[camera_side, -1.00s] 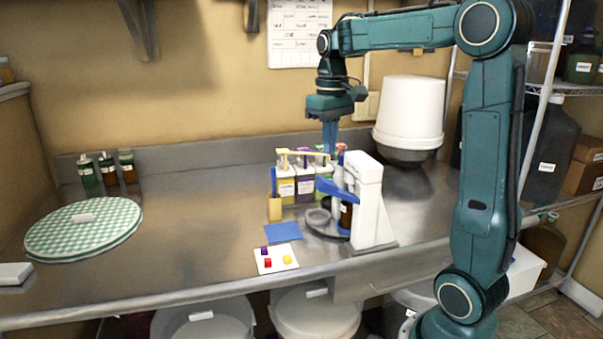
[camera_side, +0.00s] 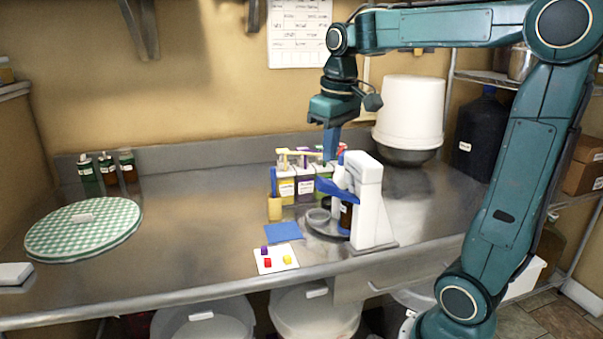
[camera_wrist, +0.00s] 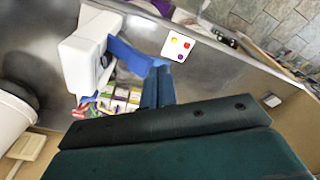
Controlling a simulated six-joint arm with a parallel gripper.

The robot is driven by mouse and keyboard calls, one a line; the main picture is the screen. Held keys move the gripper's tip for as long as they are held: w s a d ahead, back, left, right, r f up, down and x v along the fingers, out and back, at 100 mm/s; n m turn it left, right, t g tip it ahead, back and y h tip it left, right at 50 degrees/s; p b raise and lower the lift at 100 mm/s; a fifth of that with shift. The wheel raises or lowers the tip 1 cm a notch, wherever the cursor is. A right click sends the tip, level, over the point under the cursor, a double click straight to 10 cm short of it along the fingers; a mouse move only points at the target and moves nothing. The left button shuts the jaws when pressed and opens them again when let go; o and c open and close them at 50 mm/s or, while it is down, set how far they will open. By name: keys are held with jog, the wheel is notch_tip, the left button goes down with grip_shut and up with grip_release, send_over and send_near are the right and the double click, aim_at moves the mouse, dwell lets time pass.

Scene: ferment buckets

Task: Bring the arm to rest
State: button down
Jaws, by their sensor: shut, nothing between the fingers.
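My gripper (camera_side: 331,143) is shut and empty in the side view. It points down behind the white bench device (camera_side: 369,200), above the small labelled cartons (camera_side: 304,188). In the wrist view, its blue fingers (camera_wrist: 158,87) lie close together with nothing between them. The white device (camera_wrist: 90,48) stands left of the fingers there, with a blue lever (camera_wrist: 130,55) on it. The cartons (camera_wrist: 122,98) show beside the fingers. Whether the fingertips touch anything cannot be told.
A white card (camera_side: 276,258) with coloured cubes and a blue square (camera_side: 284,231) lie near the front edge. A tan holder (camera_side: 274,208) stands beside the cartons. The counter is clear left of centre, towards the checkered round (camera_side: 84,228).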

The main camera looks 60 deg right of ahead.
jog(key=s+a+f+n+t, duration=0.2)
jog(key=s+a+f+t, duration=0.2)
jog(key=s+a, duration=0.7)
jog(key=shift+s+a+f+y, duration=0.15)
jog(key=shift+f+y, duration=0.15)
jog(key=shift+f, duration=0.65)
